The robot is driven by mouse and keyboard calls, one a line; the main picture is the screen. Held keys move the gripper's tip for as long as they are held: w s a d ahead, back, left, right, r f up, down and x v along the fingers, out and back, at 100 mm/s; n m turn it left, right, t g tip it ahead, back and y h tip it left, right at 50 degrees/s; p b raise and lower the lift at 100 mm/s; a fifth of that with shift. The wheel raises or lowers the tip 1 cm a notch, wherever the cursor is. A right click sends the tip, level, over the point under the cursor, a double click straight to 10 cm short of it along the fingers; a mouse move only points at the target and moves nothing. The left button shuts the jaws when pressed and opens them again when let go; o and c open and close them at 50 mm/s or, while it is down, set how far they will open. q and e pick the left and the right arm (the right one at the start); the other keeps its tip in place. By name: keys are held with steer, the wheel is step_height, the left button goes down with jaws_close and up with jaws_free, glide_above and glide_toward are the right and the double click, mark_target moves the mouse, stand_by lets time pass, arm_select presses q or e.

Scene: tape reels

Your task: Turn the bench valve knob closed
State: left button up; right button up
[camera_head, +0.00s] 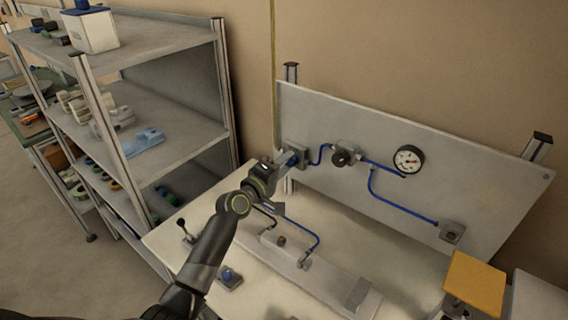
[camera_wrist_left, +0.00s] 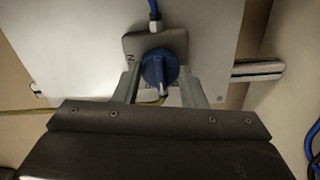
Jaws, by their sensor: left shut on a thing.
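The blue valve knob (camera_wrist_left: 158,70) sits on a grey valve body (camera_wrist_left: 178,42) fixed to the upright panel. My left gripper (camera_wrist_left: 160,92) reaches it from the front, with one finger on each side of the knob, and is shut on it. In the head view the blue knob (camera_head: 291,158) shows at the tip of my left gripper (camera_head: 284,162), at the left end of the panel. The fingers partly hide the knob there. My right gripper is in neither view.
The upright panel (camera_head: 460,160) carries blue tubing, a black regulator knob (camera_head: 341,158) and a round gauge (camera_head: 408,160). The bench top (camera_head: 360,235) below holds a long grey fixture (camera_head: 325,275). A metal shelf unit (camera_head: 175,130) stands close on the left. A yellow block (camera_head: 474,280) is at the right.

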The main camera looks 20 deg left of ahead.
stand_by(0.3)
arm_select(q)
steer(key=o, duration=1)
steer(key=b+v, duration=0.1)
steer(key=v, duration=1.6)
steer(key=shift+s+b, duration=0.2)
steer(key=shift+b, duration=0.15)
steer(key=shift+a, duration=0.1)
